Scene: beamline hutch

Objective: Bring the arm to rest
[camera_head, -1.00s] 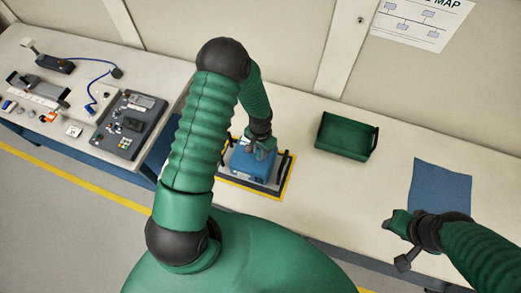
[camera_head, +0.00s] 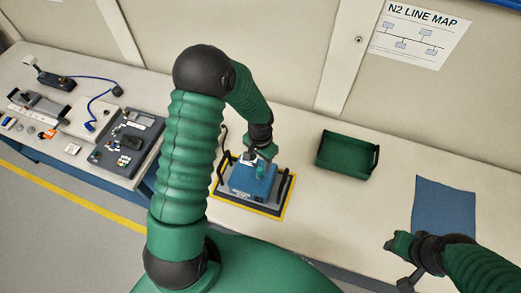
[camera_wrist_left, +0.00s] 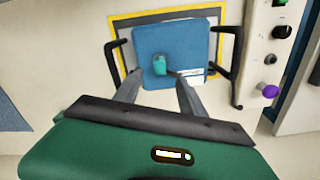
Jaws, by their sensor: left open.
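My left gripper (camera_head: 262,155) is open just above a blue block (camera_head: 240,182) that sits on a dark plate with a yellow border (camera_head: 243,209). In the left wrist view, its two grey fingers (camera_wrist_left: 160,92) are spread below the small green piece (camera_wrist_left: 159,65) on top of the blue block (camera_wrist_left: 180,42), with nothing held between them. My right gripper (camera_head: 396,243) is at the lower right, near a blue mat; its jaws are too small to read.
Black handles (camera_wrist_left: 114,60) stand on both sides of the block. An empty-looking green tray (camera_head: 347,155) and a blue mat (camera_head: 444,206) lie to the right. The left bench holds a dark control box (camera_head: 127,142) and a blue cable. Bench between tray and mat is clear.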

